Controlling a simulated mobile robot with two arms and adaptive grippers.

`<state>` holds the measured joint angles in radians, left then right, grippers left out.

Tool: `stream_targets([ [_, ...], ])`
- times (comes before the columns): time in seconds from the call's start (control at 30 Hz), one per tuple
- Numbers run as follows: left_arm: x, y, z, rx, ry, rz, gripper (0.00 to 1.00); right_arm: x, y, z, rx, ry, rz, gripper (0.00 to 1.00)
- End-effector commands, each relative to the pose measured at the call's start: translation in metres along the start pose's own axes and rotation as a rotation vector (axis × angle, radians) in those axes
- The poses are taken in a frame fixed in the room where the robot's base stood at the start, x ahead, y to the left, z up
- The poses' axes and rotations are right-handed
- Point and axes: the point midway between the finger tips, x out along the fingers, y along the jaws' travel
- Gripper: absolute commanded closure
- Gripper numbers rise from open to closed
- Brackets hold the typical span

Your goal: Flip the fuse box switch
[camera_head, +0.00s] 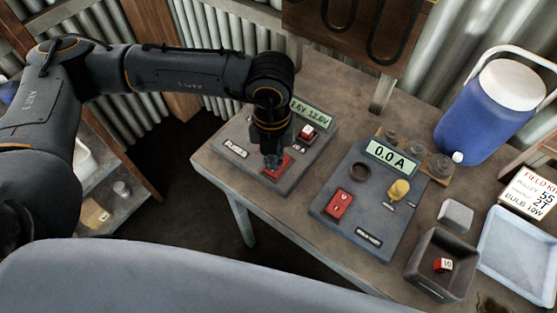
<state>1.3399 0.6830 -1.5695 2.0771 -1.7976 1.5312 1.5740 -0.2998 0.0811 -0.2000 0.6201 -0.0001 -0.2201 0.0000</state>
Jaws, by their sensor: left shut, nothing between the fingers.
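The fuse box (262,185) is a grey panel on the left part of the table, with a small label that seems to read "FUSES" and a green display (313,114). A red switch (285,168) sits on its front part, partly hidden by my gripper. I cannot tell whether the tips touch the switch. My right gripper is not in view.
A second grey panel (340,222) with a 0.0 A display, red switch and yellow knob stands to the right. Beyond are a blue jug (487,112), a dark open bin (423,279), a pale tray (546,254) and a sign box (530,196). A corrugated wall (225,50) stands behind.

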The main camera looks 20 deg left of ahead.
Motion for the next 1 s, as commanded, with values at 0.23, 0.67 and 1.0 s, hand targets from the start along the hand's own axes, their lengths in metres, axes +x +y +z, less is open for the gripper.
stream_targets([
  [0.23,-0.023,0.0,0.0,0.0,-0.001,0.0,1.0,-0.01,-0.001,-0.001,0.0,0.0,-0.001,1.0],
  [0.67,-0.055,0.0,0.0,0.0,0.0,0.0,1.0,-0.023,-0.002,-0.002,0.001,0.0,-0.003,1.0],
  [1.0,-0.059,0.0,0.0,0.001,0.0,0.001,1.0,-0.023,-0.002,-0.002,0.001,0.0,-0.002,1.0],
])
